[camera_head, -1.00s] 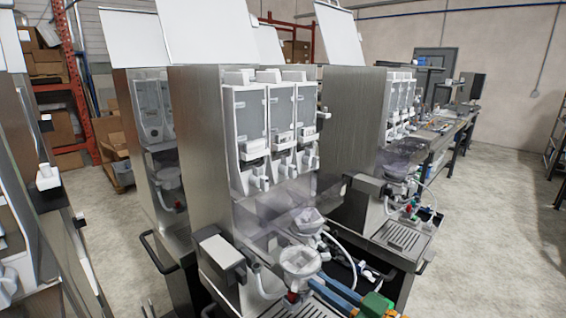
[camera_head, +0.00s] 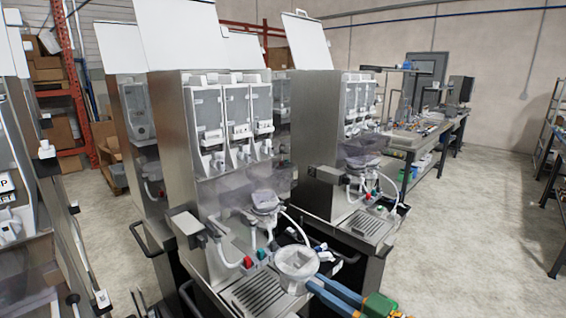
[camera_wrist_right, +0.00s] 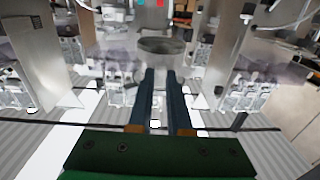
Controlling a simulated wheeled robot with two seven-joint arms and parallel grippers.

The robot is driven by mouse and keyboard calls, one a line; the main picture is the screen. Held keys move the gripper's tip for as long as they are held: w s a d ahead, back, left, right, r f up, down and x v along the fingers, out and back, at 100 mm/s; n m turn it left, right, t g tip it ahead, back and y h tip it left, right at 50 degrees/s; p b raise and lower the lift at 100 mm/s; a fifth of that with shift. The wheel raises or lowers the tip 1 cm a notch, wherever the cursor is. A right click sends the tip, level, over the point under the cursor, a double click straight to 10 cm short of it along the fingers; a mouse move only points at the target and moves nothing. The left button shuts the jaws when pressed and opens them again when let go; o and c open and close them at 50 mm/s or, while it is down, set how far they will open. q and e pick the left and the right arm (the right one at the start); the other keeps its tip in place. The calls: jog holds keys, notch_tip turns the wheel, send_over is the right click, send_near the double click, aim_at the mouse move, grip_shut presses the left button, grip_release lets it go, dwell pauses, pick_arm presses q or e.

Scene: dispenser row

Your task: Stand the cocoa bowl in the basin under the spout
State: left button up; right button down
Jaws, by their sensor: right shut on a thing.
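My right gripper (camera_head: 314,282) is shut on a pale grey bowl (camera_head: 296,262), which I take to be the cocoa bowl. It holds the bowl roughly level by the near side, in front of the dispenser machine. In the right wrist view the bowl (camera_wrist_right: 162,46) sits at the tips of the two dark fingers (camera_wrist_right: 161,78). The bowl appears near the right end of the slotted drip tray (camera_head: 256,290); its height above it is unclear. Another bowl-like piece (camera_head: 265,201) sits under the white dispenser spouts (camera_head: 242,158). I cannot clearly pick out the basin. My left gripper is not in view.
A red-ended pipe (camera_head: 246,262) and a teal fitting (camera_head: 262,254) stand behind the tray, left of the bowl. A white hose (camera_head: 300,222) curves right of the upper bowl. A second machine (camera_head: 318,150) stands behind right. The floor at right is clear.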

jog(key=s+d+r+n+g+y+b, duration=0.1)
jog(key=s+d+r+g+b, duration=0.15)
jog(key=s, duration=0.45)
jog(key=s+d+f+b, duration=0.3)
jog(key=s+d+f, duration=0.2)
jog(key=s+f, duration=0.3)
notch_tip(320, 180, down, 3)
jog(key=shift+f+n+t+y, duration=0.2)
jog(key=shift+n+t+y, duration=0.1)
jog(key=shift+t, duration=0.05)
